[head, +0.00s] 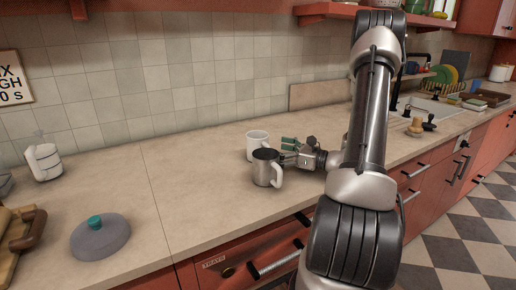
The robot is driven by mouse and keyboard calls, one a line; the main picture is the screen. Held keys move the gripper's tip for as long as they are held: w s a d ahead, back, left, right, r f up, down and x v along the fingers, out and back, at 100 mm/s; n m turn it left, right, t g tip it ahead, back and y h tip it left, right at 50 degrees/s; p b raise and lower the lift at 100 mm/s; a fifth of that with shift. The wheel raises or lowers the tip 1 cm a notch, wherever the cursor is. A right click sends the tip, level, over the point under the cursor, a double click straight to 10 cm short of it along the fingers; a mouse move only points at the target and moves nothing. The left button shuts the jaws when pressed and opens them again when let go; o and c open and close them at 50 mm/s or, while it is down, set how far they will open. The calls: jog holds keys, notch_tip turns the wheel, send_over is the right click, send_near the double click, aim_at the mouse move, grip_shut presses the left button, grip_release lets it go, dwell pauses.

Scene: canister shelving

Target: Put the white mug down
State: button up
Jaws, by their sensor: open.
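The white mug (256,141) stands upright and looks to be on the beige counter (200,190), with its handle toward the left. A grey metallic mug (264,171) with a pale handle on its right stands just in front of it and hides its lower part. My gripper (285,150) is to the right of both mugs, low over the counter, with its fingers pointing left. The fingers are spread, with nothing seen between them. The gap between the fingertips and the white mug is small; whether they touch cannot be told.
A grey lid with a teal knob (97,235) lies at the front left. A white pitcher (44,161) stands by the tiled wall. A small wooden-topped item (415,127) and the sink (432,108) are at the right.

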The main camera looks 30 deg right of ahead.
jog(key=x, duration=0.5)
jog(key=shift+w+a, duration=0.15)
jog(key=shift+r, duration=0.1)
jog(key=c, duration=2)
